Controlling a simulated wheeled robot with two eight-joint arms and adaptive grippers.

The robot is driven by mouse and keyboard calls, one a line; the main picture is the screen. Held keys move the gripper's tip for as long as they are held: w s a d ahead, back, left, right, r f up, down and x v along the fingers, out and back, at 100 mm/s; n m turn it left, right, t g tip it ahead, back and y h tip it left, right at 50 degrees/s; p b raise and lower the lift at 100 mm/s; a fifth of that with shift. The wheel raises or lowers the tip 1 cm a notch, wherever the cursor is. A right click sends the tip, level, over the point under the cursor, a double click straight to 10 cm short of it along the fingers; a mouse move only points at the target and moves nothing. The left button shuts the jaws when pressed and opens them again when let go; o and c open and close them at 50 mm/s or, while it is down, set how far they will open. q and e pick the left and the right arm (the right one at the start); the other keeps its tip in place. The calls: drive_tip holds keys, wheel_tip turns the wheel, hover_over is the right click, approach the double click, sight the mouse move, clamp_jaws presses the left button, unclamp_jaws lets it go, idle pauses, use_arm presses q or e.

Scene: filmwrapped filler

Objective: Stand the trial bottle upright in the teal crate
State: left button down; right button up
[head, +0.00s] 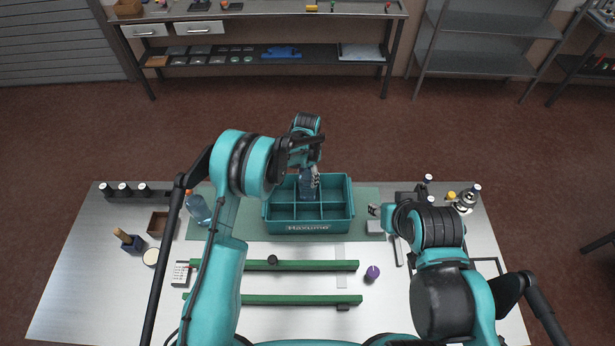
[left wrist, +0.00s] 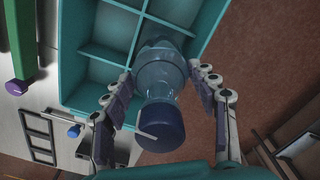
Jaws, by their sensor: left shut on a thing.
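The trial bottle (left wrist: 158,82) is translucent blue with a dark blue cap; in the left wrist view it stands between my left gripper's fingers. My left gripper (left wrist: 160,92) is shut on it near the neck. In the head view the bottle (head: 307,186) is partly hidden below my left wrist, at the back middle of the teal crate (head: 305,227). Its lower end is inside a crate compartment; I cannot tell whether it touches the floor. The other visible compartments look empty. My right gripper (head: 396,222) is at the right of the crate, mostly hidden by its arm.
Small bottles (head: 452,197) stand at the right. A wooden box (head: 158,223) is at the left.

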use_arm(q)
drive_tip(key=shift+f, duration=0.95)
drive_tip(key=shift+f, duration=0.15)
drive_tip(key=shift+c, duration=2.4)
unclamp_jaws()
